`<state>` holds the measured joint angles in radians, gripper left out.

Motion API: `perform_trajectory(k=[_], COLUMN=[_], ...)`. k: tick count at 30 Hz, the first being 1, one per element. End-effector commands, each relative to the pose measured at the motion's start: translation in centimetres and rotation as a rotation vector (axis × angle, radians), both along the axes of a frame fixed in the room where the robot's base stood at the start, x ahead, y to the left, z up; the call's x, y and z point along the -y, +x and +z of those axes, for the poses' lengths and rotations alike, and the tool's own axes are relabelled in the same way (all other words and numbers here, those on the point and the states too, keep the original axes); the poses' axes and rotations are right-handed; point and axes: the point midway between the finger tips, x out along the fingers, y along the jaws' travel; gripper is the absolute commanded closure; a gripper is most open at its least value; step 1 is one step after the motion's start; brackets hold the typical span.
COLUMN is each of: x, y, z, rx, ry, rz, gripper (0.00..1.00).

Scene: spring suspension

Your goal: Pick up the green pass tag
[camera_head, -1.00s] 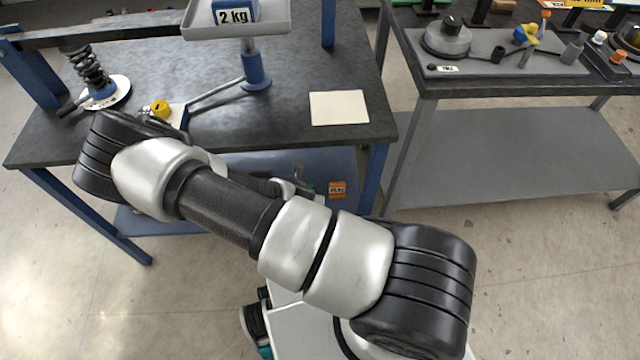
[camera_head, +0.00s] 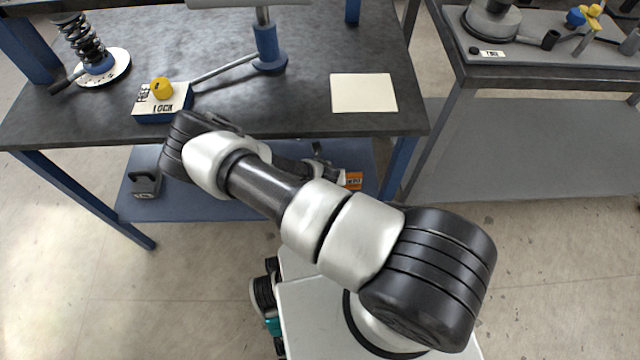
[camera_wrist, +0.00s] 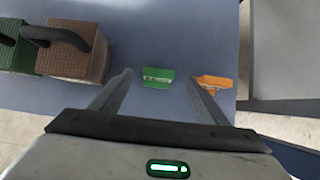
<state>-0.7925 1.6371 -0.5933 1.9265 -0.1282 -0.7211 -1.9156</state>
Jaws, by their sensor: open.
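The green pass tag (camera_wrist: 158,77) lies flat on the blue lower shelf (camera_wrist: 160,38), seen in the wrist view. My gripper (camera_wrist: 158,82) is open, with its two fingers spread left and right of the tag in that view. Nothing is between the fingers' visible lengths except the shelf and the tag beyond. I cannot tell how high the fingertips are above the shelf. In the head view my arm hides the tag and most of my gripper.
An orange tag (camera_wrist: 216,82) lies right of the green one, close to the right finger. A brown weight block (camera_wrist: 75,52) and a green one (camera_wrist: 18,50) stand at left. The dark tabletop (camera_head: 300,100) overhangs the shelf.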

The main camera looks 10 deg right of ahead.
Motion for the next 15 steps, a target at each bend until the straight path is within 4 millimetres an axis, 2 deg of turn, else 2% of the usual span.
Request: perform_trajectory(k=[5,10,15], x=[0.1,0.2,0.4], y=[0.6,2.0,2.9], z=[-1.1,-3.4,-4.8], rx=[0.0,0.001,0.0], ry=[0.0,0.002,0.001], rz=[-0.001,-0.003,-0.002], gripper=[0.31,0.31,0.31])
